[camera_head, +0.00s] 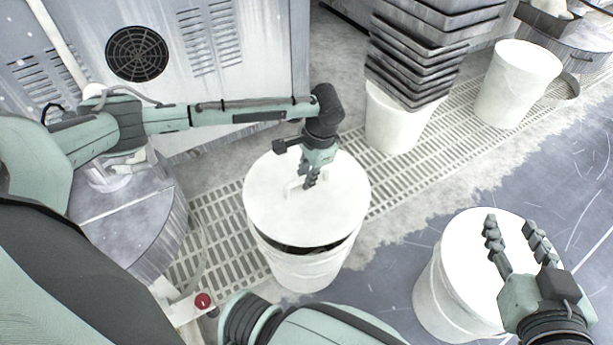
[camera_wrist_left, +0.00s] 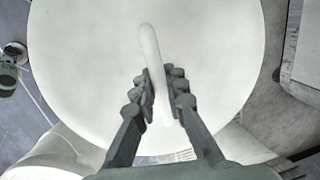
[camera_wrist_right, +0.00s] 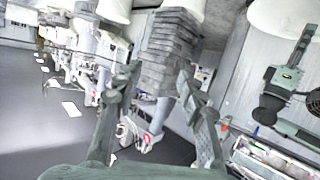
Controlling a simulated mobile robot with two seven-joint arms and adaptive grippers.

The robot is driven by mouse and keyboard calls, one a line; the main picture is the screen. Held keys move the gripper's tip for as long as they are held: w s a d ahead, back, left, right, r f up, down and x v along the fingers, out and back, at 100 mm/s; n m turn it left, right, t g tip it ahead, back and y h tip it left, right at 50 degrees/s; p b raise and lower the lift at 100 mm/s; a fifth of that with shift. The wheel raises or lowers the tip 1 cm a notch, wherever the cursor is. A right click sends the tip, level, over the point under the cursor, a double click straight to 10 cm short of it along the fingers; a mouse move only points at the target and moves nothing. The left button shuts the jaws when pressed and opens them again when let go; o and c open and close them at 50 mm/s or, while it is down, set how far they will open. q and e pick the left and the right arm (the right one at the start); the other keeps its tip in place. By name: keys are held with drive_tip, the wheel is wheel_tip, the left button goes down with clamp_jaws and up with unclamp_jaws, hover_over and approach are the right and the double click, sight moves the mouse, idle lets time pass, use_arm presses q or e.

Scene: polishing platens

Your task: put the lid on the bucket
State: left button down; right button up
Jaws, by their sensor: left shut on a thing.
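The white round lid (camera_head: 306,215) is over the white bucket (camera_head: 300,268) in the middle of the head view. A dark gap shows between the lid's near edge and the bucket rim, so the lid sits tilted or raised there. My left gripper (camera_head: 309,184) is shut on the lid's raised handle bar. The left wrist view shows the handle (camera_wrist_left: 150,65) between the fingers (camera_wrist_left: 160,88) and the lid (camera_wrist_left: 85,60) filling the picture. My right gripper (camera_head: 516,233) is open and empty, above another white lidded bucket (camera_head: 445,290) at the right.
A stack of grey trays (camera_head: 415,55) stands on a white bucket (camera_head: 392,118) at the back. Another white bucket (camera_head: 517,80) stands at the back right. A grey machine cabinet (camera_head: 240,80) is behind my left arm. A drain grating (camera_head: 385,185) runs along the floor.

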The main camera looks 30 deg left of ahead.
use_arm(q)
drive_tip(key=shift+f+b, duration=0.6)
drive_tip(key=shift+b, duration=0.25)
drive_tip(key=shift+f+b, duration=0.55)
drive_tip(key=shift+b, duration=0.15)
use_arm(e)
drive_tip(key=s+a+r+t+y, duration=0.1)
drive_tip(key=a+r+t+y, duration=0.2)
drive_tip(key=r, duration=0.4)
drive_tip(key=a+r+t+y, duration=0.1)
drive_tip(key=a+r+t, duration=0.25)
drive_tip(key=r, duration=0.35)
use_arm(q)
drive_tip(key=shift+f+b, duration=0.2)
drive_tip(key=shift+b, duration=0.1)
drive_tip(key=shift+f+b, duration=0.75)
drive_tip(key=shift+b, duration=0.3)
drive_tip(key=shift+f, duration=0.1)
use_arm(e)
drive_tip(key=s+d+r+t+y, duration=0.1)
drive_tip(key=s+d+r+t, duration=0.2)
drive_tip(key=s+r+t, duration=0.1)
drive_tip(key=shift+d+r+t, duration=0.15)
drive_tip(key=shift+r+t, duration=0.65)
drive_tip(key=shift+t, duration=0.25)
use_arm(q)
drive_tip(key=shift+f, duration=0.2)
drive_tip(key=c, duration=1.5)
unclamp_jaws()
